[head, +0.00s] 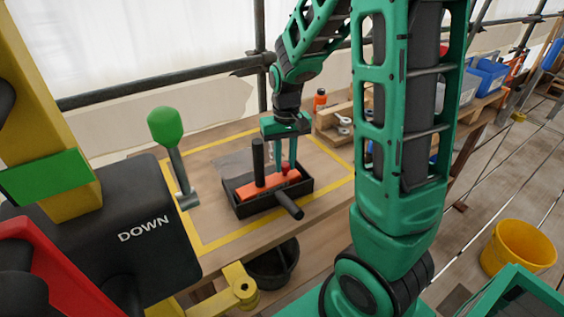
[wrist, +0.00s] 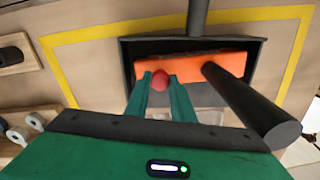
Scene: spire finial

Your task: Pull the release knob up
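The release knob is a small red ball (wrist: 159,78) on an orange block (wrist: 232,66). In the head view the orange block (head: 245,191) sits in a dark tray (head: 230,205) on the bench, and the red knob (head: 285,170) shows beneath my fingers. My gripper (head: 285,166) reaches down into the tray. In the wrist view my gripper (wrist: 160,80) has one green finger on each side of the knob, very close to it. Whether both fingers press on it I cannot tell. The knob's lower part is hidden.
A black upright post (head: 258,162) and a dark cylindrical handle (head: 288,204) stand close to my fingers. A green-topped lever (head: 166,128) is to the left, near a dark box marked DOWN (head: 140,230). An orange bottle (head: 320,99) stands behind. A yellow bucket (head: 518,247) is at right.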

